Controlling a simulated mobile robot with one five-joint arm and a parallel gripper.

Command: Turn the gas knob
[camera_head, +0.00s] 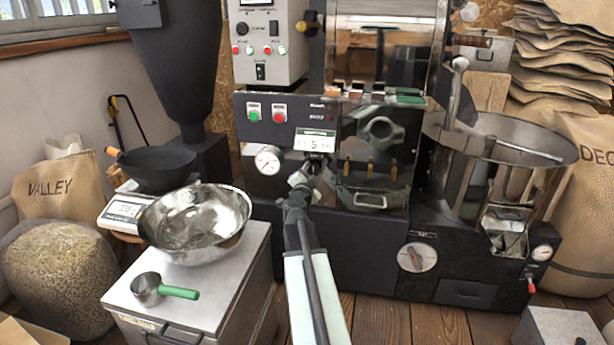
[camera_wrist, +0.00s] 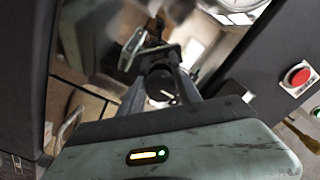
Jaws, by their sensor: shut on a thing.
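My gripper (camera_head: 309,168) is up against the roaster's dark front panel, just right of the round pressure gauge and below the small display reading 5. It is shut on a small part there, which I take to be the gas knob. The fingers hide most of that part in the head view. In the wrist view the two dark fingers of my gripper (camera_wrist: 158,75) close in around a dark, rounded shape. Its turn angle cannot be read.
The pressure gauge (camera_head: 268,160) is close at left. Green (camera_head: 253,112) and red (camera_head: 279,112) buttons sit above. A steel bowl (camera_head: 195,222) and green-handled scoop (camera_head: 163,290) are at left. A white dial (camera_head: 417,257) is lower right, left of the round cooling tray (camera_head: 553,142).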

